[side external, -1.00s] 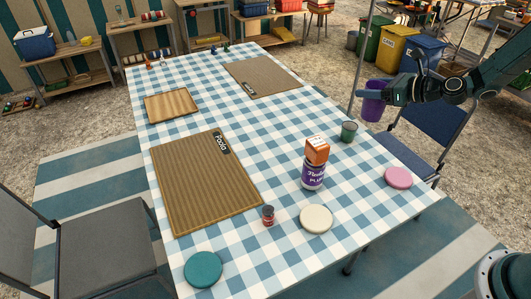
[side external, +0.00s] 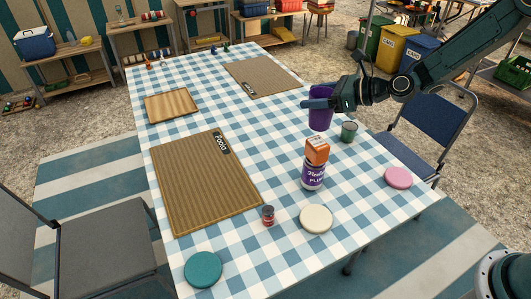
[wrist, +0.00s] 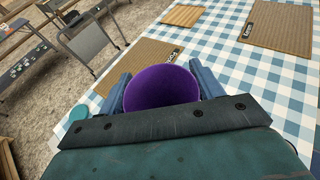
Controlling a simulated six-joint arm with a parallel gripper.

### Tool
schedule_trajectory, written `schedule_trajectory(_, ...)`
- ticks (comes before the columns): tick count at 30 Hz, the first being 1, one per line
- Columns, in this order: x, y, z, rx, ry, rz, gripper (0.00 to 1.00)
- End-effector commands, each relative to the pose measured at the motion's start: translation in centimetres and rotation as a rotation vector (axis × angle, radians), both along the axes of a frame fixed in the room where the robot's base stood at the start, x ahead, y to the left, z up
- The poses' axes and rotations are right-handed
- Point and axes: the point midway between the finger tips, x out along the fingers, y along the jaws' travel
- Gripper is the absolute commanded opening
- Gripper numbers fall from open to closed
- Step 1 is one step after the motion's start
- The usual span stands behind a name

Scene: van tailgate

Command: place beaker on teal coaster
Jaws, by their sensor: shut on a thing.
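The purple beaker (side external: 320,112) is held above the table, near its right edge in the side view. My gripper (side external: 320,102) is shut on it; in the wrist view the beaker (wrist: 162,88) sits between the two fingers, its open mouth facing the camera. The teal coaster (side external: 203,269) lies flat and bare at the table's near left corner, far from my gripper. It also shows in the wrist view (wrist: 79,113) at the left, partly hidden by the gripper.
A purple-labelled jar (side external: 313,175) with an orange box (side external: 317,151) on top stands below the beaker. A green cup (side external: 348,131), a small red jar (side external: 268,215), a cream coaster (side external: 316,219), a pink coaster (side external: 398,177) and a large ribbed mat (side external: 200,190) are also on the table.

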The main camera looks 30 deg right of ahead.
Motion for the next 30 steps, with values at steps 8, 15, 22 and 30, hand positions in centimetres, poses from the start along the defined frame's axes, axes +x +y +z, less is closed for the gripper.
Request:
schedule_trajectory(8, -0.7, 9.8, 0.2, -0.002, 0.0, 0.155, 0.44)
schedule_trajectory(15, -2.5, 17.9, 0.5, -0.002, 0.001, 0.282, 0.44)
schedule_trajectory(22, -5.4, 25.6, 0.8, -0.001, 0.0, 0.402, 0.44)
schedule_trajectory(30, -10.2, 34.1, 1.2, 0.004, -0.001, 0.539, 0.44)
